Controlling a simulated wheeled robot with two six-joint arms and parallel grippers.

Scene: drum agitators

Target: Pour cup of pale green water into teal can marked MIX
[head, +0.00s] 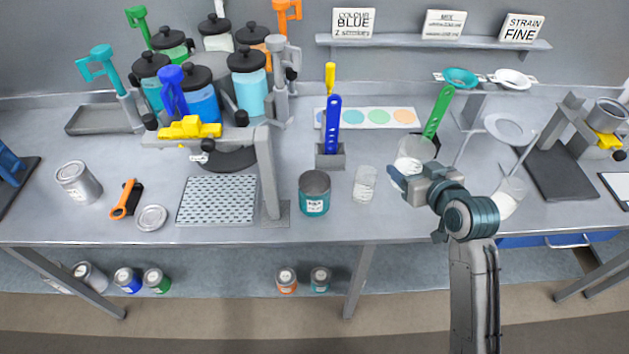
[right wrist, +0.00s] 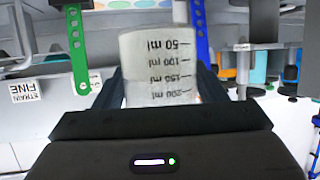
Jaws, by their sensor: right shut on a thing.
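The teal can (head: 314,193) stands open and upright on the bench, left of centre in the head view, with a pale label on its front. My right gripper (head: 408,166) is shut on a clear graduated cup (head: 413,153), to the right of the can and apart from it. In the right wrist view the cup (right wrist: 160,65) sits between the fingers, its ml scale facing the camera. Its contents look whitish; I cannot make out a green tint. Another clear cup (head: 365,183) stands between the can and my gripper. My left gripper is not in view.
A grey holder (head: 330,158) with a blue strip stands behind the can. A perforated tray (head: 217,200) and a post lie left of it. A green strip (head: 438,112) rises behind my gripper. Stands with pans are at the right. Bare bench lies before the can.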

